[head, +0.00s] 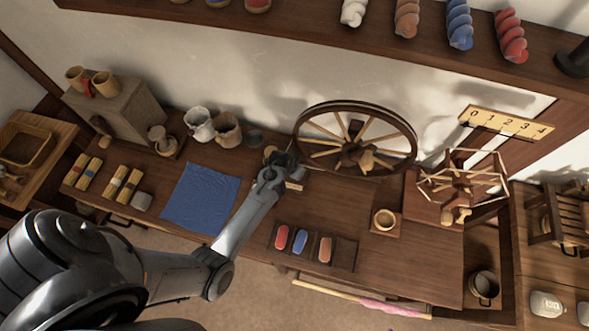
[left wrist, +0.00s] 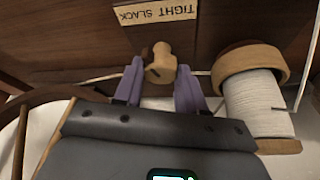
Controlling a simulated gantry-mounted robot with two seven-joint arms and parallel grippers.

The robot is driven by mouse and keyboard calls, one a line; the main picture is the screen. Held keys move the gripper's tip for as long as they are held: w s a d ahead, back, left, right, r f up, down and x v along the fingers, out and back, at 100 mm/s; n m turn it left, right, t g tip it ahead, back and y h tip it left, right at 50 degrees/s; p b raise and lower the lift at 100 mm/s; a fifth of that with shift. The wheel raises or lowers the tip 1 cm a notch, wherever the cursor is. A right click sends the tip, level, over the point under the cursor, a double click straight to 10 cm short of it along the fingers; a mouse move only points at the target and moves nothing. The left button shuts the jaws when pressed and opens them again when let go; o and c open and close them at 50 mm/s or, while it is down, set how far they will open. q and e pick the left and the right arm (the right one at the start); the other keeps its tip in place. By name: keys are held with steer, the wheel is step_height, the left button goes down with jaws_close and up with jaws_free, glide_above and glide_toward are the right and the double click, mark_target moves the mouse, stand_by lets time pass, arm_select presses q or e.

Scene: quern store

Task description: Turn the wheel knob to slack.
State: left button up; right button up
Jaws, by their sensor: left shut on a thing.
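The wheel knob (left wrist: 160,64) is a small pale wooden peg with a dark mark on it, seen in the left wrist view between my two purple fingertips. My left gripper (left wrist: 158,85) is shut on it. A pale label (left wrist: 155,12) with the words TIGHT and SLACK, upside down in this view, is just beyond the knob. In the head view my left gripper (head: 282,162) is at the left side of the big spinning wheel (head: 355,140) and hides the knob. My right gripper is not in view.
A bobbin of white thread (left wrist: 257,103) is close at the right of the knob in the wrist view.

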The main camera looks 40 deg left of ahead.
arm_select(q)
steer(key=shift+d+r+n+y+p, duration=0.1)
steer(key=shift+r+n+y+p, duration=0.1)
steer(key=shift+n+p, duration=0.35)
steer(key=shift+r+n+y+p, duration=0.1)
steer(key=shift+n+y+p, duration=0.1)
steer(key=shift+n+p, duration=0.35)
steer(key=shift+f+n+g, duration=0.15)
steer(key=shift+n+g, duration=0.15)
steer(key=shift+n, duration=0.2)
steer(key=shift+f+n+y+p, duration=0.15)
steer(key=shift+n+y+p, duration=0.15)
steer(key=shift+n, duration=0.1)
steer(key=o, duration=1)
